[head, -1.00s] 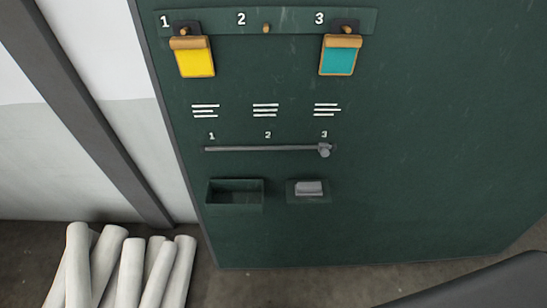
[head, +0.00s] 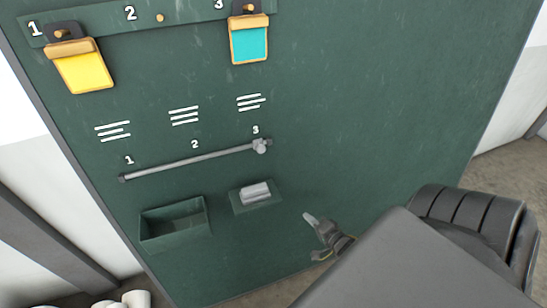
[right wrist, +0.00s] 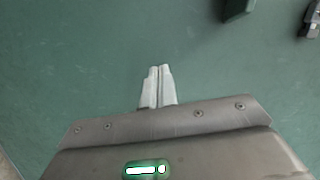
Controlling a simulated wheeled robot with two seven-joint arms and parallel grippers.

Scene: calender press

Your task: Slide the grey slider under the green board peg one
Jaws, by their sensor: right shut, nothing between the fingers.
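The grey slider (head: 261,147) sits at the right end of its rail (head: 190,161), below the small number 3 on the green board (head: 380,90). Peg one, at the upper left by the number 1, carries a yellow card on a clip (head: 82,70). My right gripper (head: 310,219) is in front of the board, below and right of the slider. Its fingers are together and empty. In the right wrist view the closed fingertips (right wrist: 159,70) point at bare green board. My left gripper is not in view.
A teal card on a clip (head: 249,40) hangs at peg three; peg two (head: 160,18) is bare. Below the rail are an open green tray (head: 174,235) and a small ledge with a grey block (head: 255,192). White rolls (head: 130,299) stand at the bottom left. The board's right side is clear.

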